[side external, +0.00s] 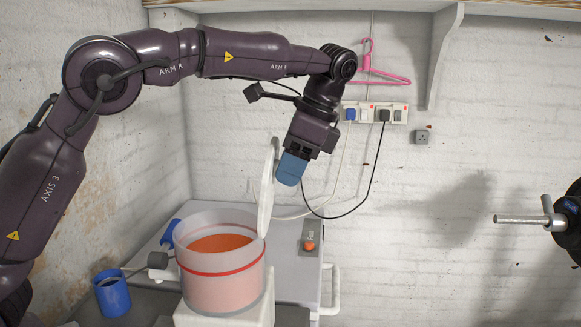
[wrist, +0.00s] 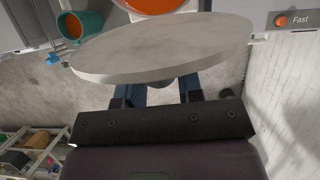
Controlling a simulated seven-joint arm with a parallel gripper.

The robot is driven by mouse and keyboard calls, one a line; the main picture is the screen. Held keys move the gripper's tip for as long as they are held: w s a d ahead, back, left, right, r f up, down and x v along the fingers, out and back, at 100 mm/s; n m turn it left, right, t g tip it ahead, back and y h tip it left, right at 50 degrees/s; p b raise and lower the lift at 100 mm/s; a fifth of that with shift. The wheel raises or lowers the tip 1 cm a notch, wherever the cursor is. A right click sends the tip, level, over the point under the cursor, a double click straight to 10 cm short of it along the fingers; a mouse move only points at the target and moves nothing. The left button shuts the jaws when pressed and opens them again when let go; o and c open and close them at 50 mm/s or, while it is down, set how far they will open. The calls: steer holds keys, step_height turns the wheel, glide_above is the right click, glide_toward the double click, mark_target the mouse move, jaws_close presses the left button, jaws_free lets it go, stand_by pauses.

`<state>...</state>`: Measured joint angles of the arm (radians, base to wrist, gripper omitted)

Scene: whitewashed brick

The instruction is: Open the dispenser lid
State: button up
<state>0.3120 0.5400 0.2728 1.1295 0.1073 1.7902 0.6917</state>
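The dispenser (side external: 222,285) is a translucent round tub with a red band and orange contents. Its pale round lid (side external: 266,190) stands nearly upright at the tub's right rim, so the mouth is uncovered. In the wrist view the lid (wrist: 165,48) shows as a broad tilted disc across the top. My gripper (side external: 291,168) is just right of the lid's upper part, with blue fingers pointing down. In the wrist view my gripper (wrist: 161,93) has its fingers apart, with a dark knob (wrist: 161,84) at the lid visible between them. Contact with the knob or lid is unclear.
A blue cup (side external: 112,294) stands left of the tub, by a handle. A panel with an orange button (side external: 309,246) labelled Fast is at the right. Wall sockets (side external: 375,113) with hanging cables are behind my gripper. A metal rod (side external: 521,219) is far right.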

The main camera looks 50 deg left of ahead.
steer(key=shift+o, duration=1.4)
steer(key=shift+s+a+r+t+h, duration=0.2)
steer(key=shift+s+a+t+h, duration=0.1)
steer(key=shift+s+a+h, duration=0.15)
steer(key=s+a+t+h, duration=0.5)
steer(key=s+a+t, duration=0.1)
steer(key=v, duration=1.2)
steer(key=s+a+f+n+g+y, duration=0.3)
steer(key=s+a+f+n+g, duration=0.3)
steer(key=n, duration=0.5)
steer(key=shift+s+a+n+g, duration=0.3)
steer(key=shift+s+a+g, duration=0.6)
steer(key=shift+g, duration=0.9)
